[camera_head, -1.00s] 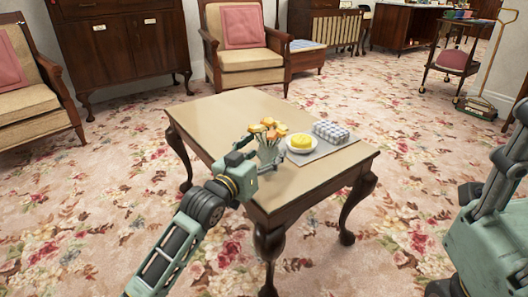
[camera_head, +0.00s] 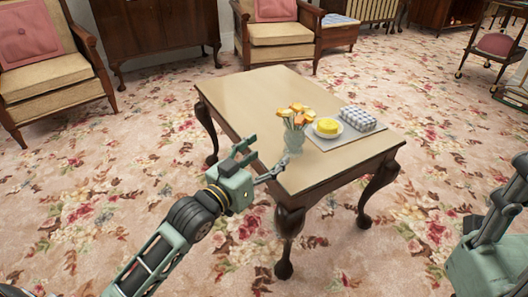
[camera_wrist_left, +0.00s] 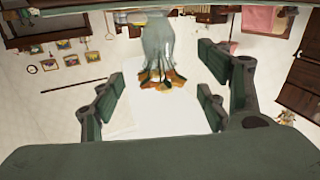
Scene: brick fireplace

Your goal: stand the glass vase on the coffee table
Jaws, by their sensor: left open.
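The glass vase (camera_head: 293,141), pale and clear with orange and yellow flowers, stands upright on the coffee table (camera_head: 262,95), near its left front edge. My left gripper (camera_head: 262,160) is open and empty, just off that edge and to the left of the vase, with a gap between. In the left wrist view, which looks upside down, the vase (camera_wrist_left: 155,45) shows beyond the open fingers, not between them. My right gripper is not in view; only part of my right arm shows at the right.
A grey mat (camera_head: 345,138) right of the vase holds a plate with a yellow round item (camera_head: 327,126) and a checked folded item (camera_head: 360,118). The table's far left half is bare. Armchairs (camera_head: 290,45) and a dark cabinet (camera_head: 155,30) stand behind.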

